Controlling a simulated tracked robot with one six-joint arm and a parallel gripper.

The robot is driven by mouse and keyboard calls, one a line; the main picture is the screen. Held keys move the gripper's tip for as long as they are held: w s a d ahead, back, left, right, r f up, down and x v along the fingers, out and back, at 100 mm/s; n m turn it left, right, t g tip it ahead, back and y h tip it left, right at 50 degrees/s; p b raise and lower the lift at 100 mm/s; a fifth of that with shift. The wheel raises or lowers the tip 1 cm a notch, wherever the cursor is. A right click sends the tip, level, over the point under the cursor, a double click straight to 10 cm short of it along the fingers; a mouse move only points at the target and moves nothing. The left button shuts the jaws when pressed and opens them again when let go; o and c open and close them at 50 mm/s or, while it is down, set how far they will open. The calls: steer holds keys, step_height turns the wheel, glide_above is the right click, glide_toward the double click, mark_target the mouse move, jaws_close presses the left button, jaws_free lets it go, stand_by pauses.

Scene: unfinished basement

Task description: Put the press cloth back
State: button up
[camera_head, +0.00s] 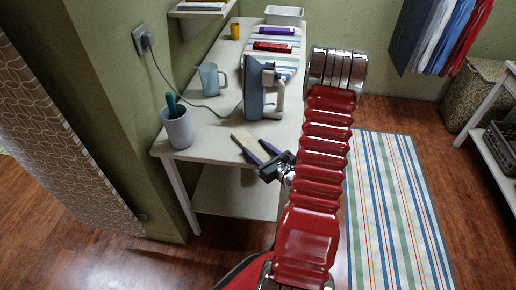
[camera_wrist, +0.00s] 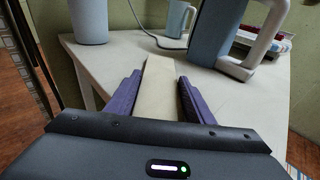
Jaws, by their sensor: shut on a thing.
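The press cloth appears as a narrow cream strip (camera_wrist: 157,80) between the purple fingers of my gripper (camera_wrist: 159,88) in the wrist view. My gripper is shut on it. In the head view, my gripper (camera_head: 259,149) is over the front part of the white table (camera_head: 205,146), and the cream end of the cloth (camera_head: 242,138) shows beyond the fingers. I cannot tell whether the cloth touches the tabletop. Its near end is hidden by the gripper body.
A blue-grey iron (camera_head: 254,92) stands upright just beyond the gripper. A grey cup with teal handles (camera_head: 177,130) is at left, a blue jug (camera_head: 209,79) behind it. A striped mat (camera_head: 285,62) with red (camera_head: 272,46) and purple (camera_head: 277,31) items lies farther back. A cord crosses the table.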

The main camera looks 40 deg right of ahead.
steer(key=o, duration=1)
steer(key=shift+s+r, duration=0.1)
steer(key=shift+v, duration=5.9)
steer(key=shift+a, duration=0.1)
